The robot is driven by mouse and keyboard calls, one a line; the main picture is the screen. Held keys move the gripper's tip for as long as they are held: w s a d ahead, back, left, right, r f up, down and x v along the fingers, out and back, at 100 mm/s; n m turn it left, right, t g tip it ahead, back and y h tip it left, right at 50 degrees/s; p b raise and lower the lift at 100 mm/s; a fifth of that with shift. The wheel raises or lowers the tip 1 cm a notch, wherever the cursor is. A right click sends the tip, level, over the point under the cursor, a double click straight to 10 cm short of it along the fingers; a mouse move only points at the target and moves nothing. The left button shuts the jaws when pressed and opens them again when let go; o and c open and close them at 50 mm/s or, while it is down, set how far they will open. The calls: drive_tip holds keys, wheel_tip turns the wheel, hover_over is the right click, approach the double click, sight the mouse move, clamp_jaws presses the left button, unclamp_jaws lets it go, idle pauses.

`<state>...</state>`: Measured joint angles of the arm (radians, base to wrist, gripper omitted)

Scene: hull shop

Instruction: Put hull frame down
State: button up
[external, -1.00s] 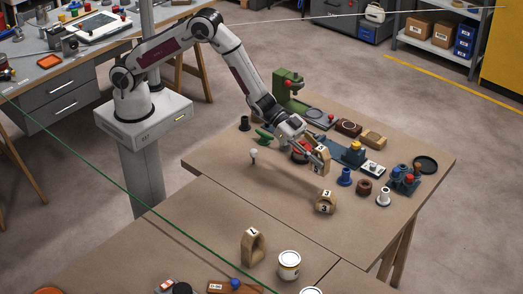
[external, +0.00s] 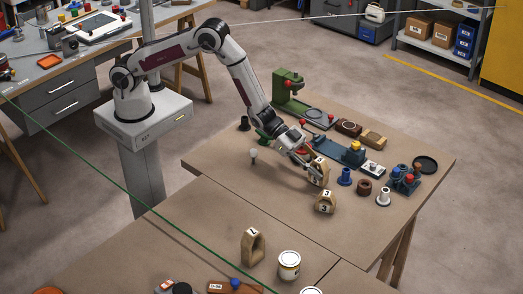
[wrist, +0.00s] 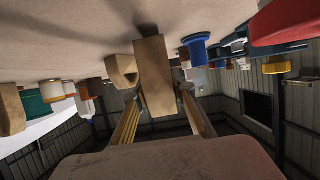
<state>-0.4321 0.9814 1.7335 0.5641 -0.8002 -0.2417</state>
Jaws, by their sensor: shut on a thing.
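My gripper (external: 311,172) is shut on a wooden hull frame (external: 320,174), an arched tan piece with a white label on top. It is upright, at or just above the tabletop; I cannot tell whether it touches. In the wrist view, the held frame (wrist: 154,80) sits between my two fingers, close to the table surface, which appears at the top of that view. A second hull frame marked 3 (external: 325,203) stands just in front of it, apart. A third frame (external: 253,246) stands on the nearer table.
A blue fixture (external: 345,155) with a yellow knob lies behind the held frame. A blue spool (external: 345,177), a brown ring (external: 364,187) and a white spool (external: 383,197) stand to its right. A white can (external: 289,264) is on the nearer table. The tabletop's left part is mostly clear.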

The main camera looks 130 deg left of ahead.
drive_tip(key=shift+f, duration=0.45)
drive_tip(key=shift+f, duration=0.15)
drive_tip(key=o, duration=1.2)
drive_tip(key=shift+c, duration=0.2)
drive_tip(key=shift+s+r, duration=0.3)
drive_tip(key=v, duration=1.1)
drive_tip(key=shift+s, duration=0.15)
drive_tip(key=shift+r, duration=0.2)
